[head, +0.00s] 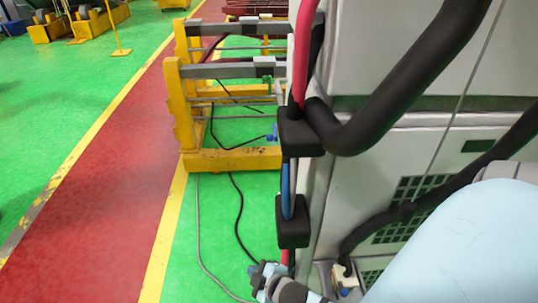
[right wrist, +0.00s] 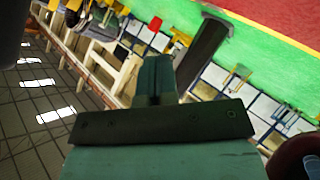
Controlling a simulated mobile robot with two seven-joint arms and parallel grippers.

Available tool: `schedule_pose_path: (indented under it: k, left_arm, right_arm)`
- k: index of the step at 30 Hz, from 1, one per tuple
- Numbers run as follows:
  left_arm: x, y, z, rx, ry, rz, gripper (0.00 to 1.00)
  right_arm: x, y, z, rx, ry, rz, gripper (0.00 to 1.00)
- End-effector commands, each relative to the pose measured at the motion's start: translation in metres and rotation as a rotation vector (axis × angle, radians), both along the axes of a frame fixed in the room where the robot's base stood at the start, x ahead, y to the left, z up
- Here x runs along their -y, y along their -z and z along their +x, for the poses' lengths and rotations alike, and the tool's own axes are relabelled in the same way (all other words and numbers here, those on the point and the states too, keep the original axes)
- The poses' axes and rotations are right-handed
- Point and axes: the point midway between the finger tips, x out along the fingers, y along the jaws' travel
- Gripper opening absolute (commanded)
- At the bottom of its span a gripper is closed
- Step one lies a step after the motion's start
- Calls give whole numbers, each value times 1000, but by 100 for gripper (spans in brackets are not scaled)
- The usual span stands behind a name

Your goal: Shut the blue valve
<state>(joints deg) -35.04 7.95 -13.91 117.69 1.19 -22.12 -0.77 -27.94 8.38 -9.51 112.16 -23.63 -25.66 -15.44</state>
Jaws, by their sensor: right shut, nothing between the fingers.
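No blue valve can be made out for certain. A small blue part (head: 272,134) shows in the head view, left of the upper black block; it is too small to identify. A blue length of hose (head: 286,190) runs between the two black blocks on the machine's side. My right gripper (head: 258,274) appears low in the middle of the head view, below the lower block, small and partly cut off by the frame. In the right wrist view its greenish fingers (right wrist: 156,78) are shut with nothing between them. My left gripper is not in view.
A grey machine cabinet (head: 400,135) with thick black hoses (head: 415,85) fills the right. A red hose (head: 303,50) runs down into the upper black block (head: 299,135). A yellow frame (head: 225,160) stands left of it. Cables lie on the green floor; the red walkway (head: 105,200) is clear.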

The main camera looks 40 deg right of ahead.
Motion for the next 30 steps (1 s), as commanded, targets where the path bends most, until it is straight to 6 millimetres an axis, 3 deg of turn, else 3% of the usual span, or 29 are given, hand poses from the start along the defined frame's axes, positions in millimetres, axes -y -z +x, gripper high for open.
schedule_pose_path:
  k: [1,5,9,15,21,25,30]
  left_arm:
    - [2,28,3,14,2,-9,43]
    - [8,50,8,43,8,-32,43]
    - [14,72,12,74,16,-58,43]
    - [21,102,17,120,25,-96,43]
    - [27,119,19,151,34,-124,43]
    - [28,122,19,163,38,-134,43]
    - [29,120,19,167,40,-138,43]
  right_arm:
    - [18,26,21,36,-15,-164,0]
    - [66,35,65,88,-29,-626,0]
    - [113,30,104,94,12,-1115,0]
    - [167,4,142,-7,163,-1772,0]
    - [193,-27,156,-195,350,-2232,0]
    - [199,-41,158,-290,432,-2381,0]
    - [200,-49,159,-335,467,-2443,0]
